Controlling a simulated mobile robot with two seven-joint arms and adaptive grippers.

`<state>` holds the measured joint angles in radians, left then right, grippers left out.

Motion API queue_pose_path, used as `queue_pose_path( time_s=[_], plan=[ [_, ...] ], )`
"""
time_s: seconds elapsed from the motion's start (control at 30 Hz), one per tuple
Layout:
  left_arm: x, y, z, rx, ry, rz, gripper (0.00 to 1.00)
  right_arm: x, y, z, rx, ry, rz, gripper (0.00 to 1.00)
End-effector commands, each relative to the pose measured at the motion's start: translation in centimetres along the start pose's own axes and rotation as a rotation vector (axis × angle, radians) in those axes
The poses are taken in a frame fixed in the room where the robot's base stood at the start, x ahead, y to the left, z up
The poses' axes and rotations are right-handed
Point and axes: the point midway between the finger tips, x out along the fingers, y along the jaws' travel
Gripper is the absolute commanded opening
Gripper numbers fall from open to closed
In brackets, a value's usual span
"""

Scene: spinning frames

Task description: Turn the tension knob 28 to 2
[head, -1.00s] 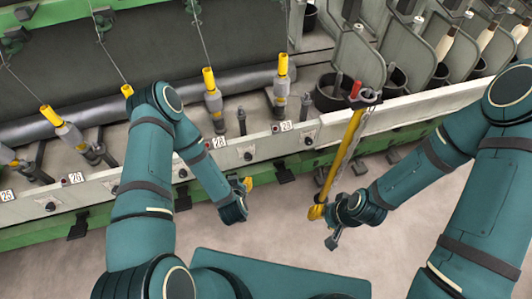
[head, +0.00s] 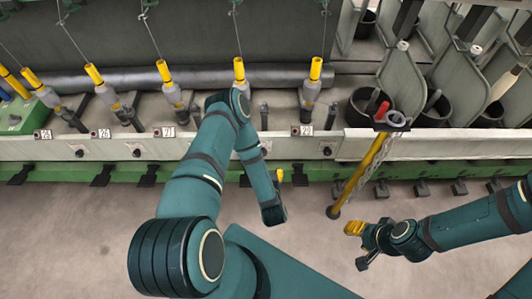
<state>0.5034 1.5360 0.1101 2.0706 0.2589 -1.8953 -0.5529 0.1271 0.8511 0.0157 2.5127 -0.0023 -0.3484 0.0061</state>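The numbered front rail (head: 225,147) runs across the picture with small dark knobs on its face. Number plates 25, 26, 27 (head: 166,132) and 29 (head: 305,130) are readable. Plate 28 and most of its knob's area are hidden behind my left arm. My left gripper (head: 277,196) hangs low in front of the rail, apart from it, with a yellow tip upward; its opening cannot be made out. My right gripper (head: 358,246) is at the lower right, open and empty, its yellow and dark fingers apart, away from the rail.
A yellow pole (head: 372,167) with a red-handled tool and chain slants out from the rail, between my grippers and close to the right one. Yellow-topped spindles (head: 315,80) stand behind the rail. Black cans (head: 371,105) stand at the right. The floor (head: 80,235) in front is clear.

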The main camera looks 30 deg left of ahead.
Motion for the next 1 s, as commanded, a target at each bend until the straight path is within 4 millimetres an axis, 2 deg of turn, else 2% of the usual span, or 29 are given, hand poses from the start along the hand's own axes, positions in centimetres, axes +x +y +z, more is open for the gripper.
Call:
queue_pose_path(
  time_s=[0.3,0.5,0.7,1.0],
  plan=[
    [6.4,-0.1,0.1,-0.003,0.003,-0.004,0.65,1.4,0.5,-0.1,-0.001,0.004,0.000,0.47],
    [9.7,-0.1,0.1,-0.001,0.001,-0.002,0.65,2.1,0.8,-0.2,-0.002,0.008,0.000,0.47],
    [11.7,0.0,0.0,-0.002,0.001,-0.001,0.65,2.4,0.9,-0.2,-0.002,0.011,0.001,0.47],
    [12.1,0.0,-0.1,0.000,0.000,0.001,0.65,2.5,0.9,-0.3,-0.002,0.011,0.001,0.47]
  ],
)
